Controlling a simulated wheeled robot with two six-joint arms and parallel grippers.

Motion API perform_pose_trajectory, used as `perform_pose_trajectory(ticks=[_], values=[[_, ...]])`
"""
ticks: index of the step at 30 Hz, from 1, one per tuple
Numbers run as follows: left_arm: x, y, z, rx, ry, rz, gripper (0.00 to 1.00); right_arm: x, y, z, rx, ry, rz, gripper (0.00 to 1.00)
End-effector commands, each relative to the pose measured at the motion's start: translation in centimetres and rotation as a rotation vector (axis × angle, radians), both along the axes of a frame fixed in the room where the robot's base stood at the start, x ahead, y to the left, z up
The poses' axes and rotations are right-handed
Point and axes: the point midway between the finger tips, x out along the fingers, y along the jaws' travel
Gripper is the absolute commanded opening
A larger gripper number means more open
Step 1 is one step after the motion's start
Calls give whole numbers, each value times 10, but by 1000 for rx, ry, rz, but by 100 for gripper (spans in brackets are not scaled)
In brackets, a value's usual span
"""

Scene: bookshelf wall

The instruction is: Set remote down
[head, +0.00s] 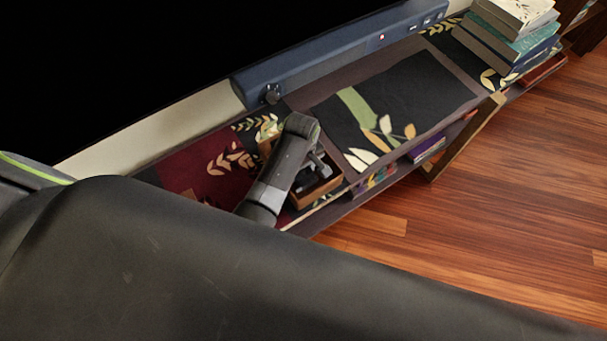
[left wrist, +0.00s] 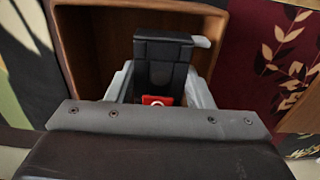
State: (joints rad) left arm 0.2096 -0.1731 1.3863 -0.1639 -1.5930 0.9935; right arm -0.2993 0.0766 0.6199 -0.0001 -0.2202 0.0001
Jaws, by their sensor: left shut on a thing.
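My left gripper (head: 318,168) reaches down over a small open wooden box (head: 322,194) on the patterned shelf. In the left wrist view, the gripper (left wrist: 160,85) is shut on the black remote (left wrist: 162,62), which has a red patch near the wrist. The remote is between the two light grey fingers, at the opening of the wooden box (left wrist: 92,40). I cannot tell whether the remote touches the box floor. In the head view, my arm hides most of the remote. My right gripper is not in view.
A long blue bar-shaped device (head: 335,55) runs along the back of the shelf. A stack of books (head: 510,40) stands at the far right. The dark patterned shelf top (head: 400,95) between box and books is clear. Wooden floor (head: 500,170) lies in front.

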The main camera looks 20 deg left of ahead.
Motion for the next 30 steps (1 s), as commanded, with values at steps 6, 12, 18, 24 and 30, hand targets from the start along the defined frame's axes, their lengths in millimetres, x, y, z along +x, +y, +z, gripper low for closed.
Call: perform_pose_trajectory(ticks=[6,12,18,24,30], values=[[0,0,-17,1,0,-1,21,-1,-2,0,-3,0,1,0],[1,1,-43,1,0,0,21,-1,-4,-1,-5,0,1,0],[1,0,-53,0,-3,0,21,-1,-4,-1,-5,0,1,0],[1,0,-53,0,-3,0,21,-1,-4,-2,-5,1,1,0],[0,0,-56,0,-1,0,56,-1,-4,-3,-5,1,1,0]])
